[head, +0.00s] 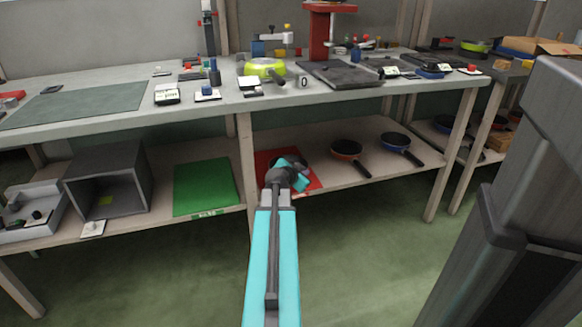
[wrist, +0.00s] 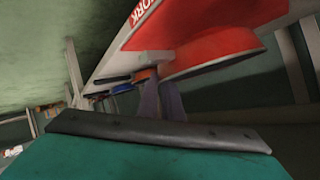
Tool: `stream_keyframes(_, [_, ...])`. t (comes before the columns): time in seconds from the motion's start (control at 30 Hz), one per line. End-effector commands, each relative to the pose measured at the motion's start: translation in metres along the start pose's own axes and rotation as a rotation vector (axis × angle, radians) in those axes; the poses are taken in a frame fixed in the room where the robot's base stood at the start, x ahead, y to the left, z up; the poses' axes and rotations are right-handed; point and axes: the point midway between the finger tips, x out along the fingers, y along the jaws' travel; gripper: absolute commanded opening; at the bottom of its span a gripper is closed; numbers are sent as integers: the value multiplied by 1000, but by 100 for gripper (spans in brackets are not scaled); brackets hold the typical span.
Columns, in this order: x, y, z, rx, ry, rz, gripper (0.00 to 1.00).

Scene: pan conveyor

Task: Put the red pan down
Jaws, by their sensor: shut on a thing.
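The red pan (wrist: 215,66) shows in the wrist view as a rounded red edge close against the red mat. My gripper (wrist: 162,98) is shut at the near side of the pan, and its handle between the fingers is mostly hidden. In the head view my arm reaches to the lower shelf, over the red mat (head: 263,160), and covers most of the pan. I cannot tell for sure whether the pan touches the mat.
On the lower shelf, an orange pan (head: 346,148) and a blue pan (head: 396,141) lie to the right. A green mat (head: 203,187) and a grey open box (head: 108,178) are to the left. The tabletop (head: 222,107) overhangs the shelf, and a table leg (head: 246,165) stands beside my arm.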

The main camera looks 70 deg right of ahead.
Motion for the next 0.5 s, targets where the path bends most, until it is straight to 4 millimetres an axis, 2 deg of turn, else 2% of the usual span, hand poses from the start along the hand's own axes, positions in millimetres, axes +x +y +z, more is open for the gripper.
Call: stream_keyframes(0.5, [42, -41, 4, 0, 0, -3, 0])
